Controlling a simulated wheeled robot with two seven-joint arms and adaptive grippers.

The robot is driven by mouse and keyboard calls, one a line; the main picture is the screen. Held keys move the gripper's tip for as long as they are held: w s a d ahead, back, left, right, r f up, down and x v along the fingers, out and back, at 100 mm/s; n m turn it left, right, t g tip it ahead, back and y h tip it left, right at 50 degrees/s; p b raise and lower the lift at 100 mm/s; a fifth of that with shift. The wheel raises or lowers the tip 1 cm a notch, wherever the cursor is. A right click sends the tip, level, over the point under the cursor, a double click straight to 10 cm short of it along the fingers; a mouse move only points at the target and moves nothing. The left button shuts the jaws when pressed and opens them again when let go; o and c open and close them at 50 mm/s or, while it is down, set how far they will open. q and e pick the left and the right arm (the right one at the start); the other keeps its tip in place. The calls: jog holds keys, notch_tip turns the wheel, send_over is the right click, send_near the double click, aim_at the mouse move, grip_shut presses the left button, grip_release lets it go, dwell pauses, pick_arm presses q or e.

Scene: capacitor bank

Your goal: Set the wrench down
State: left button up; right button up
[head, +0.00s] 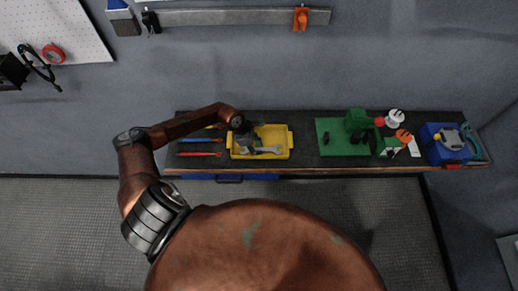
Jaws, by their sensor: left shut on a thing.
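The wrench (269,150) is a grey metal tool that shows inside the yellow tray (290,140) on the dark bench. My left gripper (247,144) reaches over the left part of the tray and is shut on the wrench at its left end. The wrench extends to the right from the gripper, low over the tray floor; I cannot tell whether it touches the floor. The gripper hides the wrench's left end. My right gripper is not in view.
Screwdrivers with blue and red handles (200,154) lie left of the tray. A green mat (328,147) with a green device (358,121) is to its right. A blue box (447,153) stands at the bench's right end. A wall rail (230,17) runs above.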

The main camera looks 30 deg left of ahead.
pick_arm(q)
jog(key=shift+s+a+f+p, duration=0.2)
jog(key=shift+s+a+p, duration=0.05)
jog(key=shift+s+p, duration=0.3)
jog(key=w+b+v, duration=0.1)
jog(key=b+v, duration=0.2)
jog(key=v, duration=0.9)
jog(key=shift+r, duration=0.55)
jog(key=shift+d, duration=0.15)
